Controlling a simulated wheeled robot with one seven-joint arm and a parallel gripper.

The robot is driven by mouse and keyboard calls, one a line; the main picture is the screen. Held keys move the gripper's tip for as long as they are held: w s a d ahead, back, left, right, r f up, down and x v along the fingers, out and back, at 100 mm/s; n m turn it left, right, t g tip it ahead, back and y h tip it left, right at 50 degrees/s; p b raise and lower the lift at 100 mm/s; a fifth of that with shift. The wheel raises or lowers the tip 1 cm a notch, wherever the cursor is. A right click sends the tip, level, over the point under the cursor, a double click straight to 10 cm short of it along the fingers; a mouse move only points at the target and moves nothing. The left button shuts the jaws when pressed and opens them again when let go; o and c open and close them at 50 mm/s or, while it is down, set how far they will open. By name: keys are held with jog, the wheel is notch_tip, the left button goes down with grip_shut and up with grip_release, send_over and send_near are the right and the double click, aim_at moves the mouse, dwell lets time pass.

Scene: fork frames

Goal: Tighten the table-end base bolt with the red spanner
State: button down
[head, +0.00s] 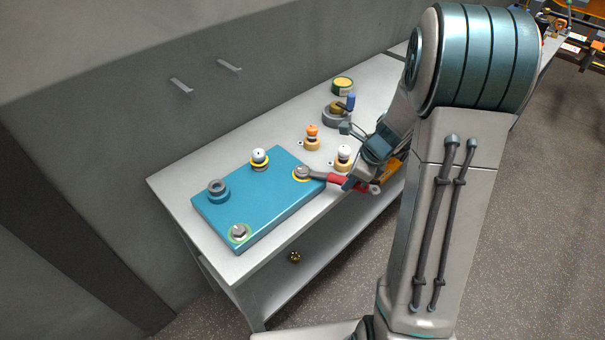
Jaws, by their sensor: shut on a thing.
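My gripper (349,183) is shut on the red spanner (366,187) at the right end of the blue base plate (240,200). The spanner's grey head lies over or around the yellow-ringed bolt (302,171) at the plate's right corner; I cannot tell if it is seated on it. Another hex bolt (239,232), ringed in green, stands bare at the plate's front corner. My arm hides part of the table on the right.
The plate lies on a light grey table (172,185). Behind the spanner stand an orange-topped piece (312,135), a white-topped piece (344,154) and a yellow-green tin (343,85). A small brass-coloured part (295,257) lies on the lower shelf. A wall runs behind the table.

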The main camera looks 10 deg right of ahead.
jog(key=shift+s+a+m+t, duration=0.3)
jog(key=shift+s+a+m, duration=0.5)
jog(key=shift+s+m, duration=0.25)
dwell(0.5)
jog(key=shift+s+a+m+t+h+p, duration=0.3)
jog(key=shift+s+a+m+h+p, duration=0.35)
jog(key=shift+s+a+m, duration=0.45)
dwell(1.1)
jog(key=shift+w+d+n+y, duration=0.25)
jog(key=shift+w+d+n, duration=0.2)
jog(key=shift+w+d, duration=0.15)
dwell(0.5)
jog(key=c, duration=1.8)
grip_release()
jog(key=shift+w, duration=0.1)
grip_shut()
jog(key=shift+d, duration=0.15)
jog(key=shift+r+p, duration=0.7)
jog(key=shift+p, duration=0.1)
